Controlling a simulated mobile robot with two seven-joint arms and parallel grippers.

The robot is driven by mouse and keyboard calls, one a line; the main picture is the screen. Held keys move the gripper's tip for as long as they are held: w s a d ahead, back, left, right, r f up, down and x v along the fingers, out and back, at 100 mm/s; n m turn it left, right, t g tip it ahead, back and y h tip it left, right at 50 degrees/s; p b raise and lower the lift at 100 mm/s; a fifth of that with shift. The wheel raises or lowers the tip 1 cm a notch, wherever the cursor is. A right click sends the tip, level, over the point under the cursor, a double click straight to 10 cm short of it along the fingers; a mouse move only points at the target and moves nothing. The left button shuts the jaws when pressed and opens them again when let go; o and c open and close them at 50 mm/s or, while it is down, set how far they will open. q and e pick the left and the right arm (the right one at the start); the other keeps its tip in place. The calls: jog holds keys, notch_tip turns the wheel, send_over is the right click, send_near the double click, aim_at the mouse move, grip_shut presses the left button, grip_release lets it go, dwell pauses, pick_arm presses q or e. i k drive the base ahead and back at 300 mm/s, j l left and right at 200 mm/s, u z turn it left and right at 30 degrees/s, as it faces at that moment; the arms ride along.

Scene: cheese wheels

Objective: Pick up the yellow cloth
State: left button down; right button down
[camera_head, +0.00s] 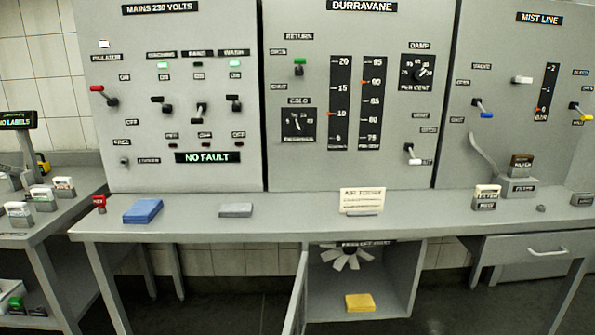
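The yellow cloth (359,302) is a small folded block. It lies on the floor of an open grey cabinet (388,290) under the bench, below a grey fan (347,257). The cabinet's door (296,293) stands open at its left side. Neither of my grippers shows in the head view.
The grey bench (290,222) runs across above the cabinet. On it are a blue cloth (143,211), a grey block (236,210) and a card on a stand (362,200). A drawer (530,251) is at right. The floor in front is mostly out of view.

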aim_at(364, 302)
jog(key=i+j+z, duration=0.25)
jog(key=j, duration=0.15)
jog(key=j+z, duration=0.2)
jog(key=j, duration=0.2)
jog(key=i+j+z, duration=0.25)
jog(key=j, duration=0.25)
jog(key=j+z, duration=0.2)
jog(key=j, duration=0.2)
